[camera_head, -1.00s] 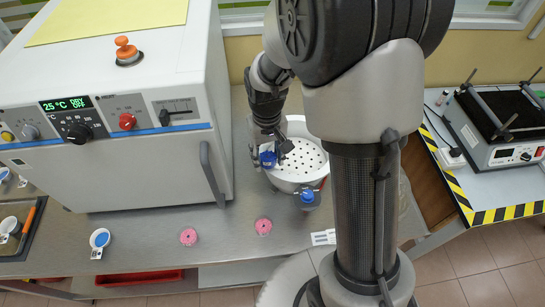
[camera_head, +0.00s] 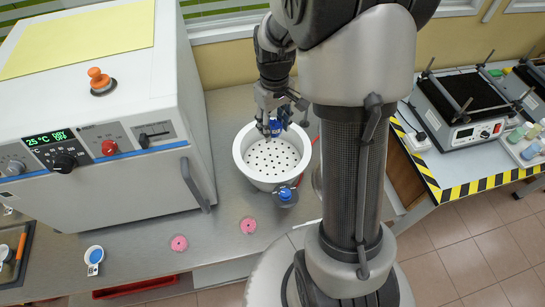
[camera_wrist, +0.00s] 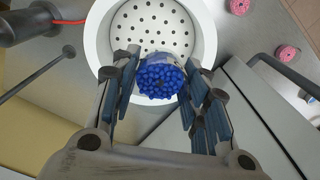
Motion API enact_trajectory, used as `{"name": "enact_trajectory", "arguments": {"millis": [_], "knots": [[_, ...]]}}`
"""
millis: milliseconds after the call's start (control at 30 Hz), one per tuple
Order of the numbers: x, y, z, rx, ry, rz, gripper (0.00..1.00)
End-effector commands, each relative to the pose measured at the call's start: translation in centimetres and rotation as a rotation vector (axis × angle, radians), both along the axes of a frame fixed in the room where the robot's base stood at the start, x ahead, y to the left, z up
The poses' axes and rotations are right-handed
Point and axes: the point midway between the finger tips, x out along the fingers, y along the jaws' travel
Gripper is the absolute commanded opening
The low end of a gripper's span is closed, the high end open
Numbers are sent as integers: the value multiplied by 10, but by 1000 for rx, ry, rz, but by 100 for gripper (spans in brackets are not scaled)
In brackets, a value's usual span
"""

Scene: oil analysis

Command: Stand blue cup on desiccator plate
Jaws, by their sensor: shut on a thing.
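The white desiccator (camera_head: 240,165) stands on the bench as a round open bowl. Its perforated white plate (camera_head: 270,163) lies inside and shows bare holes; the plate also shows at the top of the wrist view (camera_wrist: 150,30). My gripper (camera_head: 277,118) is over the back part of the desiccator, pointing down. It is shut on the blue cup (camera_head: 275,128). In the wrist view the cup (camera_wrist: 160,78) sits between the fingers (camera_wrist: 162,88), filled with blue beads and with a pale rim. Whether its base touches the plate cannot be told.
The white oven (camera_head: 110,170) stands close on the left. Two pink rings (camera_head: 248,226) and a small dish with blue contents (camera_head: 94,255) lie on the bench. A hotplate-like device (camera_head: 470,110) stands on the right table.

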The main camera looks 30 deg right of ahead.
Motion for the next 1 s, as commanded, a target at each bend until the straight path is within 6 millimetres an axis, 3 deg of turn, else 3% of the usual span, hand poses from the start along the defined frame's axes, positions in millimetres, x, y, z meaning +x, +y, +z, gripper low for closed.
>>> {"name": "enact_trajectory", "arguments": {"millis": [133,500,600,867,1000], "knots": [[-2,-2,-26,2,7,5,17],[-2,-2,-125,2,7,4,17],[-2,-2,-143,1,5,4,17],[-1,-2,-162,1,2,3,17],[-1,-2,-183,2,4,3,17]]}}
